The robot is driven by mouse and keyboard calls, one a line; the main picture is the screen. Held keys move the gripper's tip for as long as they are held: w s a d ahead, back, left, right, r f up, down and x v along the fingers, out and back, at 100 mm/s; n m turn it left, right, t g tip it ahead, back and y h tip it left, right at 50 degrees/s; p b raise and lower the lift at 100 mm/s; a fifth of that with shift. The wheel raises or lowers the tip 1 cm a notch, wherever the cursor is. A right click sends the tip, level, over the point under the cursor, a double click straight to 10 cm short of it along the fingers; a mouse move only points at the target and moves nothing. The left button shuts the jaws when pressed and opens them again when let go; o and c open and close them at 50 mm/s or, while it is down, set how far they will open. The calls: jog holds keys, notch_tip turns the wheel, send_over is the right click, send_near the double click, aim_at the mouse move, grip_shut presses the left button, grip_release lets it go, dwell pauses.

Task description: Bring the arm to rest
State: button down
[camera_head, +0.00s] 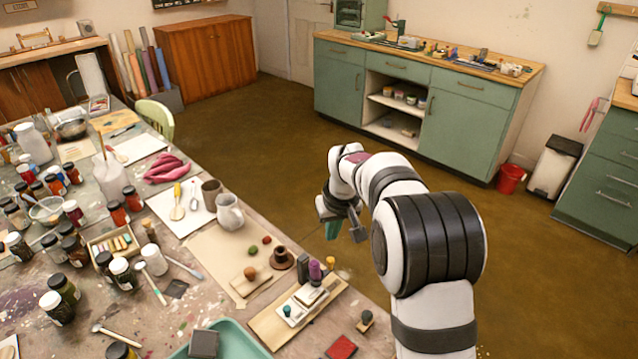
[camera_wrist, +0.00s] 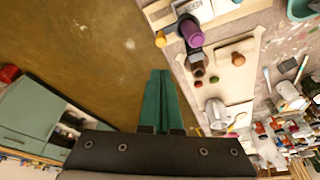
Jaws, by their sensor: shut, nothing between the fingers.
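My gripper (camera_head: 332,232) hangs past the right edge of the pigment table (camera_head: 228,335) in the head view, over the brown floor. Its green fingers point downward there. In the wrist view the two green fingers (camera_wrist: 160,76) lie side by side, closed, with nothing between them. My white and black arm is bent and reaches in from the bottom right of the head view.
Several paint jars crowd the left side. A green cabinet (camera_head: 465,125) stands across the open floor (camera_head: 265,150).

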jog(key=s+d+r+m+g, duration=0.15)
jog(key=s+r, duration=0.25)
jog(key=s, duration=0.5)
jog(key=s+d+r+m, duration=0.1)
jog(key=s+r+m, duration=0.25)
jog(key=s, duration=0.65)
jog(key=s+f+m+g+y, duration=0.1)
jog(key=s+f+m+g, duration=0.1)
jog(key=s, duration=1.8)
jog(key=shift+s+d+m, duration=0.25)
jog(key=shift+m, duration=0.55)
